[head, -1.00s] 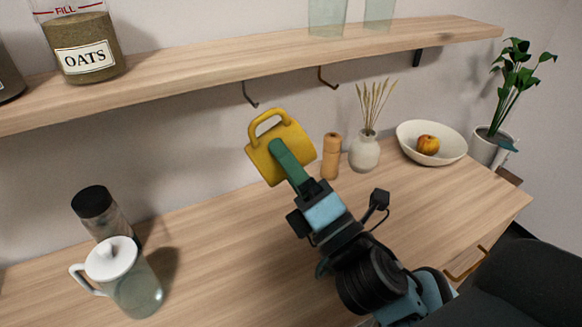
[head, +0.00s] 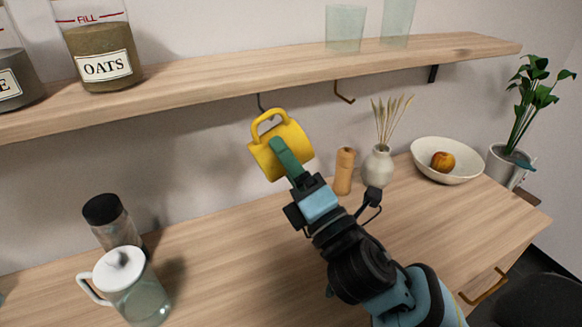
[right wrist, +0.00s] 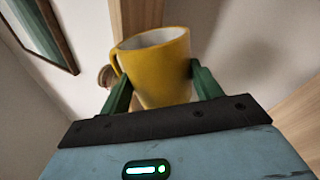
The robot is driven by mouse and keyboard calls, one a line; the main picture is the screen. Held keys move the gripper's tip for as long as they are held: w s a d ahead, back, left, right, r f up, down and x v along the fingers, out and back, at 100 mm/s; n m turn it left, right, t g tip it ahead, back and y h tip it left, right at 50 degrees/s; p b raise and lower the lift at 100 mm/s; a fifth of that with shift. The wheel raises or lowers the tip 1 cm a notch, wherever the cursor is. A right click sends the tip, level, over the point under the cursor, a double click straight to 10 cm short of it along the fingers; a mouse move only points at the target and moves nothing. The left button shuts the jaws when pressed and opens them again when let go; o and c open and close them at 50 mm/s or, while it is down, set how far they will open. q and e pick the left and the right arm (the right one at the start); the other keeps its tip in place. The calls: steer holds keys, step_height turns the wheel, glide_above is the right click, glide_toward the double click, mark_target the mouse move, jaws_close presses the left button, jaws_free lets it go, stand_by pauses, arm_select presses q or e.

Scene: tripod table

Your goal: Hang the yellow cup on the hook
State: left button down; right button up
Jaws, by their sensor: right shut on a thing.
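The yellow cup (head: 292,137) is in my right gripper (head: 285,158), lifted above the table and tilted in the head view, its handle (head: 267,118) pointing up toward the shelf. In the right wrist view the green fingers (right wrist: 162,90) are shut on the sides of the cup (right wrist: 160,72), its handle at the left. A brass hook (head: 344,93) hangs empty to the right. My left gripper is not in view.
The shelf (head: 220,75) holds jars (head: 100,55) and glasses (head: 345,28). On the table (head: 230,250) stand a pitcher (head: 130,285), a dark-lidded jar (head: 112,220), a wooden mill (head: 344,172), a vase (head: 377,168) and a bowl (head: 445,175). The table's middle is clear.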

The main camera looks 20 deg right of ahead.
steer(key=shift+w+f+b, duration=0.1)
steer(key=shift+w+b, duration=0.35)
steer(key=shift+w, duration=1.7)
steer(key=shift+w+f, duration=0.1)
steer(key=shift+w, duration=0.1)
steer(key=shift+f, duration=0.45)
steer(key=o, duration=1.3)
